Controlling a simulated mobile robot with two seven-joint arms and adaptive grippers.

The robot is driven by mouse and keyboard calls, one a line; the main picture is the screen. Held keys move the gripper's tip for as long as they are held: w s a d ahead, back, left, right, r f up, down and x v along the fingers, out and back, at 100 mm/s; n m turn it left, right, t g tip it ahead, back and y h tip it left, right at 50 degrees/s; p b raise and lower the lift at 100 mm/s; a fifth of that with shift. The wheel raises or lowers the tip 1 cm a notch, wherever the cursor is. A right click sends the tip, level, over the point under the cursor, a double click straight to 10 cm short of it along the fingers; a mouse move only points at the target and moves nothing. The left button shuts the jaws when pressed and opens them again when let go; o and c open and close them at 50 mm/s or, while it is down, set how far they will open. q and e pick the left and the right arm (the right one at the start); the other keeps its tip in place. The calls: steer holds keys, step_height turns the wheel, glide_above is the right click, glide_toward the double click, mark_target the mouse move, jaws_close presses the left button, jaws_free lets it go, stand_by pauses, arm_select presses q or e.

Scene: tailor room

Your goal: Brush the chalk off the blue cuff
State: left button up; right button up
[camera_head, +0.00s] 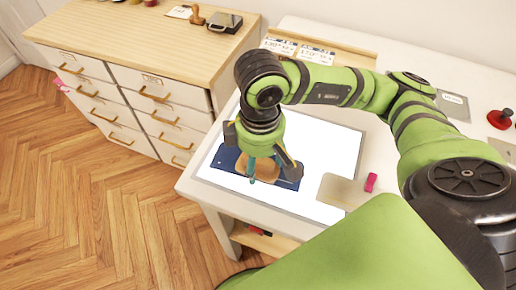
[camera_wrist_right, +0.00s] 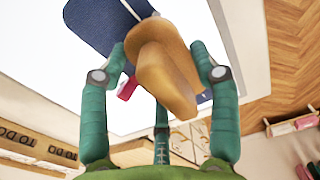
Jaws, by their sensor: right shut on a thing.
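The blue cuff (camera_head: 226,159) lies flat on a white board on the table, and its right part (camera_head: 289,180) shows beyond my gripper. In the right wrist view the cuff (camera_wrist_right: 95,25) is dark blue with a thin white line across it. My right gripper (camera_head: 262,170) points down over the cuff. It is shut on a tan wooden brush (camera_wrist_right: 165,65), held between its fingers. The brush hides the cuff's middle, and I cannot tell whether its underside touches the cloth. My left gripper is not in view.
The white board (camera_head: 335,140) has free room around the cuff. A beige card (camera_head: 341,191) and a small pink block (camera_head: 371,183) lie to the right. A red-knobbed object (camera_head: 500,119) stands farther right. A wooden-topped drawer cabinet (camera_head: 130,35) stands at the back left.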

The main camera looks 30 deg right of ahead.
steer(key=shift+s+d+f+b, duration=0.1)
steer(key=shift+s+d+b, duration=0.25)
steer(key=shift+d, duration=0.05)
steer(key=shift+s+d, duration=0.15)
steer(key=shift+s, duration=0.1)
steer(key=shift+s+d+b, duration=0.25)
steer(key=shift+d+b, duration=0.05)
steer(key=shift+b, duration=0.3)
steer(key=shift+s+d, duration=0.2)
steer(key=shift+s, duration=0.1)
